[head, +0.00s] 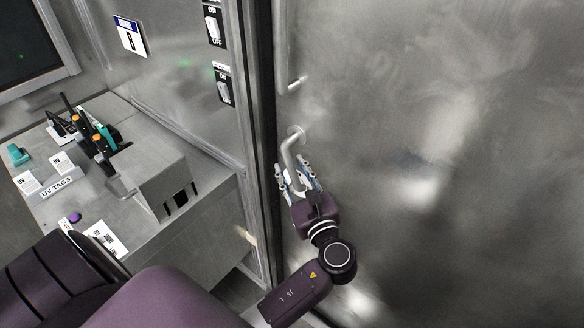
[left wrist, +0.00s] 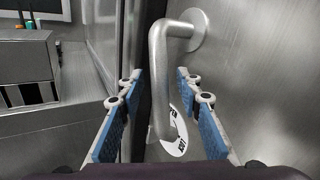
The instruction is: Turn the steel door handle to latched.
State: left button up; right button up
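The steel door handle (head: 288,152) is a bent round bar on the steel door (head: 430,120). Its round mount is at the top and its lever points down, near the door's left edge. In the left wrist view the handle (left wrist: 160,75) runs down between the fingers of my left gripper (left wrist: 158,85). In the head view my left gripper (head: 296,174) is around the lower part of the lever. The fingers are open, with a visible gap on each side of the bar. A round white label (left wrist: 177,146) is partly hidden behind the lever. My right gripper is not in view.
A vertical pull bar (head: 283,45) is fixed to the door above the handle. A wall with switches (head: 224,88) stands left of the door frame. A steel bench (head: 140,150) holds several tools and a UV tags holder. The door's right side is clear.

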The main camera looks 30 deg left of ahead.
pick_arm(q)
grip_shut()
dwell(0.3)
jog(key=shift+w, duration=0.1)
